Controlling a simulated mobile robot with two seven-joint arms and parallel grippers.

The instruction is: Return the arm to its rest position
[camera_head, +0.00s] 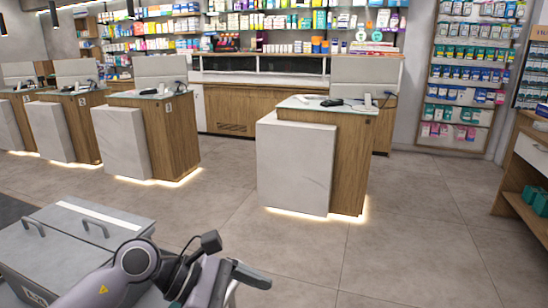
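My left arm comes in at the bottom left and bends to the right, low in the head view. Its gripper (251,275) points right, in front of the floor and apart from the counters. A small black part sticks up near the wrist. The gap between the fingers does not show clearly, so I cannot tell whether they are open or shut. I see nothing held in it. My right arm and gripper are out of view.
A grey lidded box (62,234) with handles lies close behind my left arm. A white-and-wood counter (297,168) stands ahead, with more counters (122,140) to the left. A wooden shelf unit (524,165) is at the right. The tiled floor (410,240) between is clear.

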